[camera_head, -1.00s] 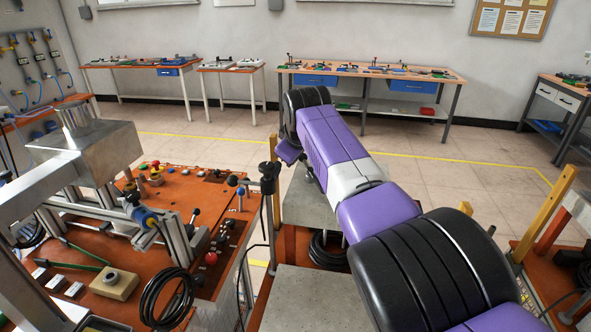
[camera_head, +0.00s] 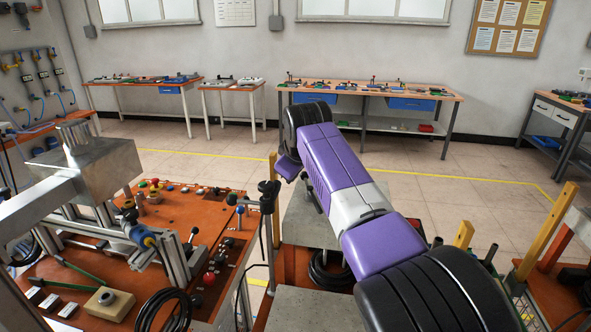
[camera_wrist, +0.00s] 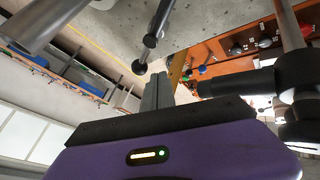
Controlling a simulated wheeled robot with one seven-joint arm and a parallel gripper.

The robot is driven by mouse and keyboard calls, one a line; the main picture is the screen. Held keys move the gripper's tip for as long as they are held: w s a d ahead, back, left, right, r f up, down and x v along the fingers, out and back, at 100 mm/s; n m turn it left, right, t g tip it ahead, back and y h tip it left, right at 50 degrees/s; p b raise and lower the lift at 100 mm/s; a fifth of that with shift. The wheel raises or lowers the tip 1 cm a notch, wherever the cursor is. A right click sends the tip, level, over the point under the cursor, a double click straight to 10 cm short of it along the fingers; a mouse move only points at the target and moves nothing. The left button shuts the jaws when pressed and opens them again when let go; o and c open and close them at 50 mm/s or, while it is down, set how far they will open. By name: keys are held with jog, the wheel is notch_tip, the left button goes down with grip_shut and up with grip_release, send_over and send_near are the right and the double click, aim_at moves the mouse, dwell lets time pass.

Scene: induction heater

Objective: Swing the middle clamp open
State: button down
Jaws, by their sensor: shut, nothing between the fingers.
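My gripper (camera_wrist: 158,82) shows in the wrist view with its two grey fingers together and nothing between them. A dark rod with a round knob (camera_wrist: 140,67) lies just beyond the fingertips, apparently part of a clamp; I cannot tell if they touch. A thick black cylinder (camera_wrist: 238,82) is right of the fingers. In the head view, a black clamp-like fitting (camera_head: 268,196) stands on a post by the orange bench's right edge. Which part is the middle clamp is unclear. My fingers are hidden in the head view.
The orange bench (camera_head: 185,215) at left carries a metal block (camera_head: 95,165), levers, buttons and a coiled black cable (camera_head: 165,312). Grey plates (camera_head: 310,305) lie beside it. A yellow post (camera_head: 545,232) stands at right. The floor behind is open up to the back tables.

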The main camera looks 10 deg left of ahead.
jog(key=b+v, duration=0.1)
jog(key=v, duration=0.5)
jog(key=shift+s+r, duration=0.2)
jog(key=shift+d, duration=0.15)
dwell(0.6)
